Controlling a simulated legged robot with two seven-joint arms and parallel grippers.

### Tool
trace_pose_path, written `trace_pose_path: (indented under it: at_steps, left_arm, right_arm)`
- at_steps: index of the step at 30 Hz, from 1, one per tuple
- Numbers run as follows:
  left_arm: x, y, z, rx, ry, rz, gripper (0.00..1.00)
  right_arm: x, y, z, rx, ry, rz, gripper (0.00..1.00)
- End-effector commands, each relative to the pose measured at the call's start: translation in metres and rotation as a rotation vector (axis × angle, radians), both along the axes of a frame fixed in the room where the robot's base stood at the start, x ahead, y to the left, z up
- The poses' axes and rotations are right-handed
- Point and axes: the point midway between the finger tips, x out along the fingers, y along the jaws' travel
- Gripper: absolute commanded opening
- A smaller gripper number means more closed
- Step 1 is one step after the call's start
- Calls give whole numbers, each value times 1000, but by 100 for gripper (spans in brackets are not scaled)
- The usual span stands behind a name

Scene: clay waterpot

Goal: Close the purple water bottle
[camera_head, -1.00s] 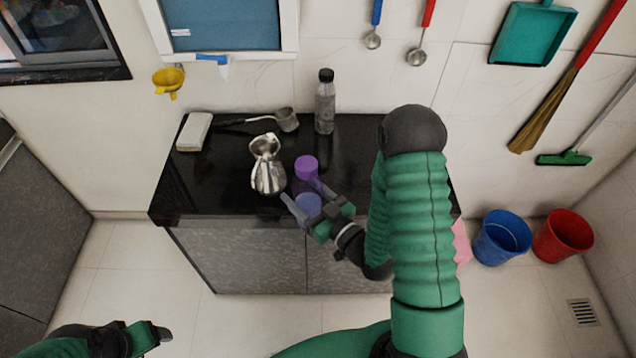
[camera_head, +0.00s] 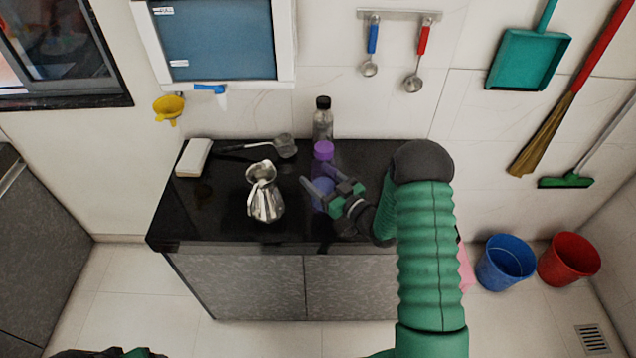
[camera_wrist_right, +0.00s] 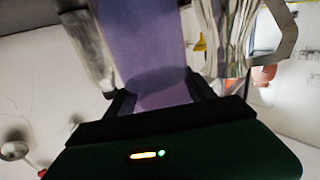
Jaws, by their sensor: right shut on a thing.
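The purple water bottle (camera_head: 322,191) is at the right part of the black counter in the head view. A darker purple cap (camera_head: 323,150) shows just behind its top; I cannot tell whether it is seated or open. My right gripper (camera_head: 331,190) is shut on the bottle, one finger on each side. In the right wrist view, the purple bottle wall (camera_wrist_right: 145,45) fills the space between the fingers. Whether the bottle touches the counter is unclear. My left gripper (camera_head: 110,353) barely shows at the bottom edge, its fingers mostly cut off.
A silver jug (camera_head: 265,200) stands left of the bottle. A clear dark-capped bottle (camera_head: 322,122) stands close behind. A ladle (camera_head: 284,146) and white block (camera_head: 194,158) lie at the back left. The front left counter (camera_head: 195,220) is free.

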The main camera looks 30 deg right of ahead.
Motion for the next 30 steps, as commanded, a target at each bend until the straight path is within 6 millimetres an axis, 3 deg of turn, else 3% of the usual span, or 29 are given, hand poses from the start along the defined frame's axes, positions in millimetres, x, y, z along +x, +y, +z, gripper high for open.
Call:
trace_pose_path:
  at_steps: [3, 9, 21, 22, 27, 30]
  left_arm:
    - [0, 0, 1, 0, 0, -1, 72]
    - [0, 0, 2, 0, 0, -1, 72]
    - [0, 0, -3, 0, 0, -1, 72]
    - [0, 0, -3, 0, 0, -1, 72]
    - [0, 0, -2, 0, 0, -1, 72]
    - [0, 0, -2, 0, 0, -1, 72]
  right_arm:
    - [8, -6, -1, -4, -1, -1, 0]
    - [7, -1, -31, -5, 0, 0, 0]
    - [6, -3, -40, -4, -1, 0, 0]
    - [6, -3, -40, -4, -1, 0, 64]
    - [6, -3, -38, -4, -1, 0, 85]
    - [6, -3, -38, -4, -1, 0, 85]
